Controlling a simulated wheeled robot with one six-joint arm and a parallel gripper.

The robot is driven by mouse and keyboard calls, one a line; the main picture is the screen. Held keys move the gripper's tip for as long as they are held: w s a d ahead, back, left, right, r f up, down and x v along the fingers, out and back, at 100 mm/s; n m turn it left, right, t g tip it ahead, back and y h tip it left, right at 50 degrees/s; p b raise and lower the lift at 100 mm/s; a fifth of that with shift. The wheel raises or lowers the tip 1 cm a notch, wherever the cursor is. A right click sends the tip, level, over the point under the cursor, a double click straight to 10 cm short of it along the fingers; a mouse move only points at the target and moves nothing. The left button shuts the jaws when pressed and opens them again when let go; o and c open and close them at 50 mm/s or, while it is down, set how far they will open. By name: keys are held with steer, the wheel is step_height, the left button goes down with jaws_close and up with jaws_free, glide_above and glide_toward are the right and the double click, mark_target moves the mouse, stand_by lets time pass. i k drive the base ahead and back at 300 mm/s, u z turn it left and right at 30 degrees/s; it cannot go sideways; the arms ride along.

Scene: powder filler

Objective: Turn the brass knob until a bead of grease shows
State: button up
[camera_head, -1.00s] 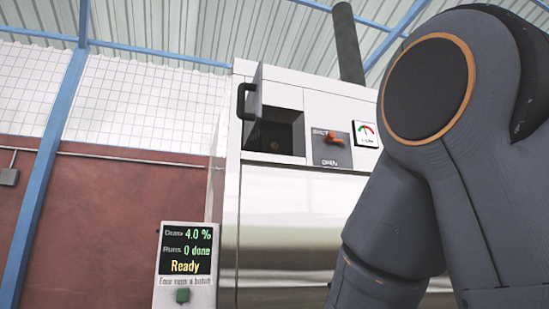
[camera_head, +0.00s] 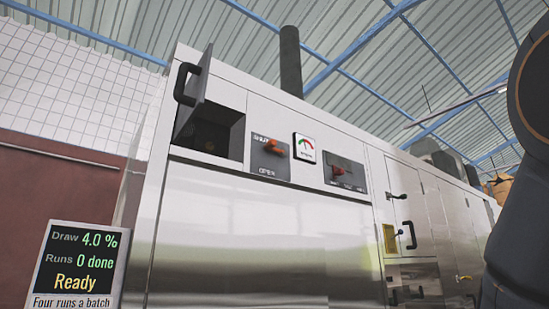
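No brass knob can be made out for certain. No bead of grease can be seen. My gripper is out of view; only a dark link of my arm shows at the right edge.
The long steel machine (camera_head: 250,235) fills the middle, with an open hatch door (camera_head: 195,88), a shut/open lever panel (camera_head: 270,157), a dial (camera_head: 305,148) and a red switch panel (camera_head: 344,173). A display (camera_head: 78,262) reads Ready, Draw 4.0 %, Runs 0 done.

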mark_target(208, 146)
steer(key=z, duration=1.1)
steer(key=i, duration=1.6)
steer(key=u, duration=2.85)
